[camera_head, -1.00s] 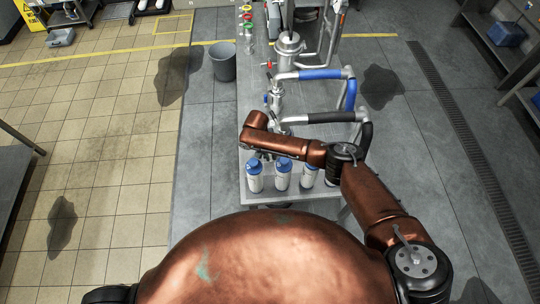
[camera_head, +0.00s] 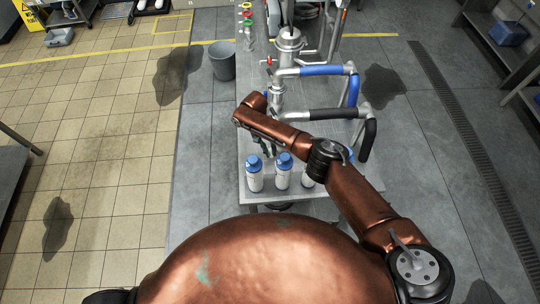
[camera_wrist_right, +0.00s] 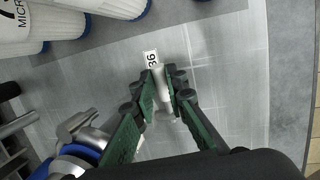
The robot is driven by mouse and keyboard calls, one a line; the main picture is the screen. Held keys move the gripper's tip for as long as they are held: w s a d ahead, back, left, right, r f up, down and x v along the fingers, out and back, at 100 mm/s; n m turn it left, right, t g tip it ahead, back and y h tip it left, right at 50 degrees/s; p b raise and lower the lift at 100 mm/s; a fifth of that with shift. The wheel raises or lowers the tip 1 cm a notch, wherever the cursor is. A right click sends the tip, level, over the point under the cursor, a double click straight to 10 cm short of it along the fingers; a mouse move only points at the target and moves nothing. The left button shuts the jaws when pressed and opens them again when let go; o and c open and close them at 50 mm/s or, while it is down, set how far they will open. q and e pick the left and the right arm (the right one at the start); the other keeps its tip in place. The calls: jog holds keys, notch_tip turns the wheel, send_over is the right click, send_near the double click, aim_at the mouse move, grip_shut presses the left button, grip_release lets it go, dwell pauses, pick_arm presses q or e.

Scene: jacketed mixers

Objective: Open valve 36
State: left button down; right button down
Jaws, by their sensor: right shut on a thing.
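A white label reading 36 (camera_wrist_right: 151,60) lies on the grey metal surface just beyond my right fingertips in the right wrist view. My right gripper (camera_wrist_right: 160,88) has its green-padded fingers shut on a pale grey piece (camera_wrist_right: 163,103), which I take to be valve 36's handle; the fingers hide much of it. In the head view my right gripper (camera_head: 268,148) points down under my copper forearm, behind the white bottles. The valve itself is hidden there by my arm. My left gripper is not in view.
White bottles with blue caps (camera_head: 254,176) stand close in front of the gripper on the metal table (camera_head: 255,201). Pipes with black (camera_head: 335,114) and blue (camera_head: 320,71) sleeves rise behind my forearm. A grey bin (camera_head: 223,62) stands left of the table.

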jog(key=shift+w+r, duration=0.15)
jog(key=shift+w, duration=0.05)
jog(key=c, duration=1.9)
grip_release()
jog(key=shift+c, duration=0.2)
jog(key=v, duration=1.2)
jog(key=shift+w, duration=0.15)
jog(key=shift+d, duration=0.1)
jog(key=shift+c, duration=0.2)
